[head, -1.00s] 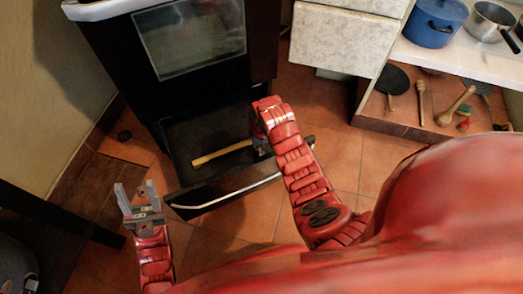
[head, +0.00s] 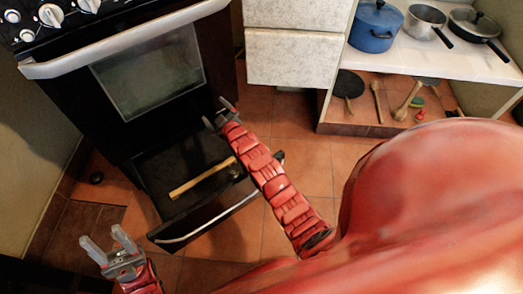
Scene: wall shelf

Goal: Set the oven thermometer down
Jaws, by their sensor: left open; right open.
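I cannot make out an oven thermometer for certain. A small dark object (head: 236,172) lies in the pulled-out oven drawer (head: 166,158), at the right end of a light wooden handle (head: 202,178); whether it is the thermometer or part of the handled tool is unclear. My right gripper (head: 218,112) is open, with nothing visible between its fingers, in front of the oven's lower right and above the drawer. My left gripper (head: 107,242) is open and empty, left of the drawer.
The oven (head: 150,75) stands behind the drawer with its door shut. A small dark round object (head: 96,177) lies on the floor at left. At right, a blue pot (head: 376,27) and pans stand on a counter, above a low shelf (head: 350,129) with utensils. Floor right of the drawer is clear.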

